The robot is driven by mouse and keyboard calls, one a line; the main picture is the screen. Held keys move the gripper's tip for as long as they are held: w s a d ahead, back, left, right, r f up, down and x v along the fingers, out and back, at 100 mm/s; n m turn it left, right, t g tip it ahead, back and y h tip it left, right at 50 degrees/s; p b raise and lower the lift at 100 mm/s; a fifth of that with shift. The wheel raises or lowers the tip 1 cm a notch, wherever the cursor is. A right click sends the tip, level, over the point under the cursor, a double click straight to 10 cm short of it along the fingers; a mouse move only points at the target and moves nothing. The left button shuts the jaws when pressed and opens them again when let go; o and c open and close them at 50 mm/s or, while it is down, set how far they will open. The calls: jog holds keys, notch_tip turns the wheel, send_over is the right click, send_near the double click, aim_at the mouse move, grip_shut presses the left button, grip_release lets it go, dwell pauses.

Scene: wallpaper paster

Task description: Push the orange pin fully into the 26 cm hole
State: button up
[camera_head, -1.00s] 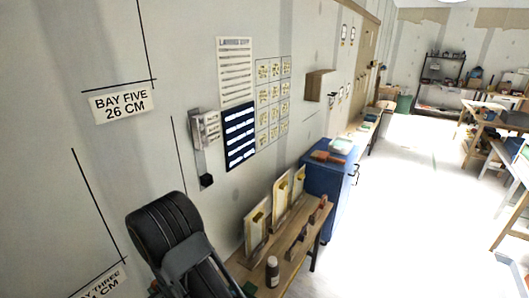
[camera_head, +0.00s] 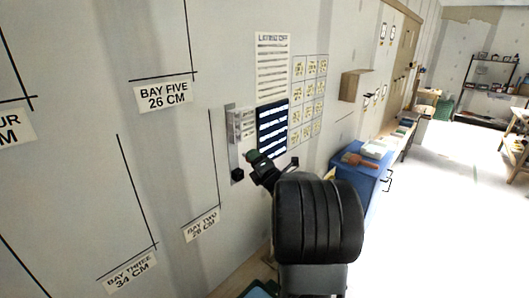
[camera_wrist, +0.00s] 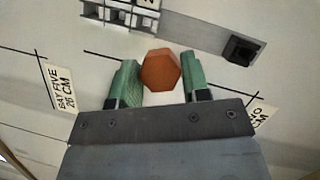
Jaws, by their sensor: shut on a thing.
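The orange pin (camera_wrist: 160,70) shows in the wrist view as a hexagonal end between the green fingertips of my gripper (camera_wrist: 161,82). My gripper is shut on it. In the head view my gripper (camera_head: 268,162) is at the right of the grey strip (camera_head: 232,140) on the wall; the pin cannot be made out there. The strip carries a white slotted block (camera_head: 243,123) and a black square piece (camera_head: 237,174). In the wrist view the strip (camera_wrist: 195,32) lies above the pin in the picture, seemingly apart from it. I cannot make out a 26 cm hole.
The "BAY FIVE 26 CM" label (camera_head: 164,95) is on the wall left of the strip. Other bay labels and black lines surround it. A dark blue chart (camera_head: 272,128) hangs behind my gripper. A blue cabinet (camera_head: 362,185) stands to the right; the floor beyond is open.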

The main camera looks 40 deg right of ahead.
jog(key=shift+n+h, duration=0.3)
jog(key=shift+h, duration=0.3)
jog(key=r, duration=0.1)
jog(key=s+d+r, duration=0.2)
jog(key=shift+d+r, duration=0.25)
jog(key=shift+r, duration=0.15)
jog(key=shift+s+f+b, duration=0.1)
jog(key=shift+f+b, duration=0.1)
jog(key=shift+b, duration=0.55)
jog(key=b, duration=0.3)
send_near(240, 136)
jog(key=shift+w+d+r, duration=0.25)
jog(key=shift+w+d, duration=0.2)
jog(key=shift+w, duration=0.05)
jog(key=shift+w+d+r, duration=0.25)
jog(key=shift+w+d, duration=0.2)
jog(key=shift+w, duration=0.05)
jog(key=shift+w+a+b, duration=0.2)
jog(key=shift+w+b, duration=0.3)
jog(key=shift+w, duration=0.5)
jog(key=shift+w+a+b, duration=0.15)
jog(key=shift+w+b, duration=0.35)
jog(key=shift+w, duration=0.5)
jog(key=o, duration=1.4)
